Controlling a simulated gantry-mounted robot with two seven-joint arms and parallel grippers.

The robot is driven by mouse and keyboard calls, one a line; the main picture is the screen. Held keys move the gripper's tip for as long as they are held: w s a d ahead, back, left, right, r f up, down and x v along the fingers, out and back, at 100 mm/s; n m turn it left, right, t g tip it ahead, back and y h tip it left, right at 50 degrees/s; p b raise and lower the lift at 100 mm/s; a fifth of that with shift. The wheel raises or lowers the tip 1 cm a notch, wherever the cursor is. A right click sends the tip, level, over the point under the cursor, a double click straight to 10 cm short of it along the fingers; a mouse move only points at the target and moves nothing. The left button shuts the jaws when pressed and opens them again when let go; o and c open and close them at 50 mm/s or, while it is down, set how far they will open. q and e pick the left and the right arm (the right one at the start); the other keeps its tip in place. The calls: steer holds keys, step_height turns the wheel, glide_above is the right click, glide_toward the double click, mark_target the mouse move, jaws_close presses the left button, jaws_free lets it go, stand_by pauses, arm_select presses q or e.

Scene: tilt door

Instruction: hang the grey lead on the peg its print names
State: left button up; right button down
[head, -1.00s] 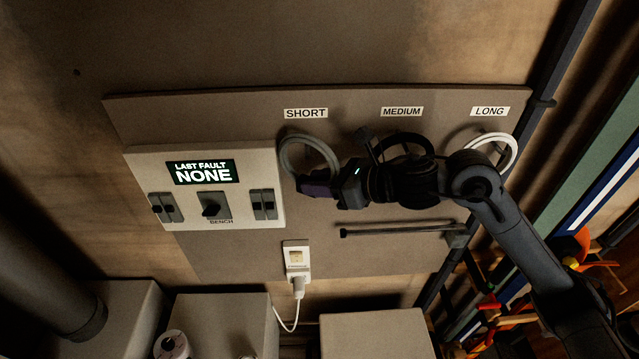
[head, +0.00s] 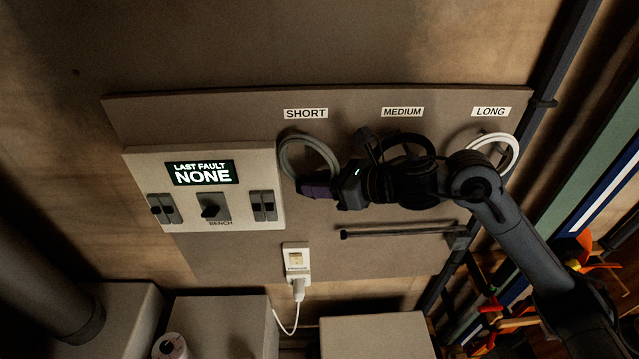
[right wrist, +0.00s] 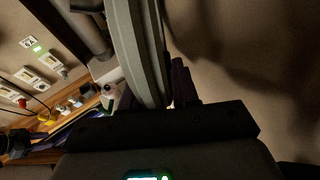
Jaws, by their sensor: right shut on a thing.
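The grey lead (head: 322,147) is a coiled ring below the SHORT label (head: 306,114) on the board. My right gripper (head: 312,189) is shut on the lower part of this ring. In the right wrist view the grey lead (right wrist: 143,50) passes between the dark fingers (right wrist: 172,88). I cannot tell whether the ring is around a peg, and no print on it is readable. A black lead (head: 408,139) hangs below the MEDIUM label (head: 402,112), partly behind my right arm. A white lead (head: 513,150) hangs below the LONG label (head: 490,112). My left gripper is not in view.
A switch panel (head: 140,170) with a screen reading LAST FAULT NONE (head: 202,173) stands left of the grey lead. A socket with a white plug (head: 298,288) is below. A dark bar (head: 395,232) sticks out under my right arm. Boxes (head: 375,335) stand along the bottom.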

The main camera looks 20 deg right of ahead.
stand_by(0.6)
steer(key=c, duration=0.8)
jaws_free()
steer(key=shift+f, duration=0.1)
